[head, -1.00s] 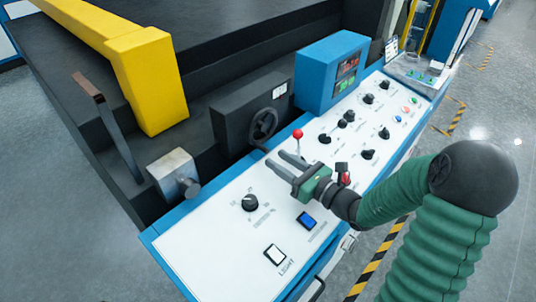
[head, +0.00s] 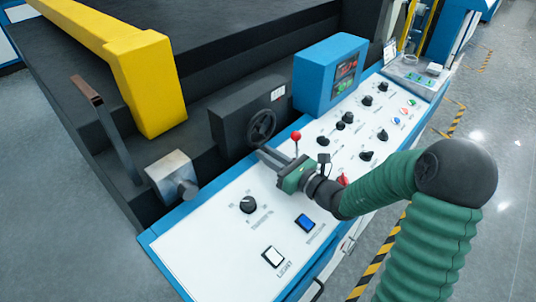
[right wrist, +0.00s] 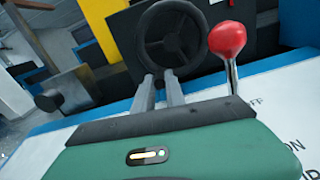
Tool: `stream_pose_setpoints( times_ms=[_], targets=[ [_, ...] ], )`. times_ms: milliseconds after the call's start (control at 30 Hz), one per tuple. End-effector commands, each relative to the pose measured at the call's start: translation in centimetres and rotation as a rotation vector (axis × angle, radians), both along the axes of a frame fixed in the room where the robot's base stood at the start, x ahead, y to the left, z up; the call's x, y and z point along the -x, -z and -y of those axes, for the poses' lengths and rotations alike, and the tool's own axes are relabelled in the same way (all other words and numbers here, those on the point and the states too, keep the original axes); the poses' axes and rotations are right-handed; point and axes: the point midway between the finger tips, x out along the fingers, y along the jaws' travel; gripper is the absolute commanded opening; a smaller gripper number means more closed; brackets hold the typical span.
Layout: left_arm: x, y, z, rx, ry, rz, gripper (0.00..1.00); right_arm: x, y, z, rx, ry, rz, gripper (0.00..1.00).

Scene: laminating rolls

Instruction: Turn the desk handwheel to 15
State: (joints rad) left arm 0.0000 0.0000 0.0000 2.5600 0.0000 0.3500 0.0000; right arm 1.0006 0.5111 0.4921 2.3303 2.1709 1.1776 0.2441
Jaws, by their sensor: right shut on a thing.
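The black desk handwheel (head: 262,127) stands on the front of a dark housing behind the white control desk. It fills the upper middle of the right wrist view (right wrist: 172,42). My right gripper (head: 263,152) reaches in over the desk, its fingers close together at the wheel's lower edge. In the right wrist view its fingertips (right wrist: 158,78) meet the bottom of the rim, and it is shut on the handwheel there. The exact contact is partly hidden. A small white label or readout (head: 279,92) sits on the housing, too small to read. My left gripper is not in view.
A red-knobbed lever (head: 296,136) stands close beside my right gripper; it shows in the right wrist view (right wrist: 227,40). A blue display box (head: 330,75) stands behind it. Black knobs cover the desk (head: 205,235). A metal block (head: 172,174) sits left of the gripper.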

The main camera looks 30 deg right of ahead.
Motion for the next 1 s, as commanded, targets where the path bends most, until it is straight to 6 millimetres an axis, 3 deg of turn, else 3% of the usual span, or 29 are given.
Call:
stream_pose_setpoints(
  times_ms=[467,1000],
  targets=[
    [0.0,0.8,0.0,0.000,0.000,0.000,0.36,-0.1,0.6,0.3,0.060,0.003,0.017,0.00],
    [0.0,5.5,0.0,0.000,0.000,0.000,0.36,-0.6,1.6,2.1,0.431,0.003,0.148,0.00]
  ],
)
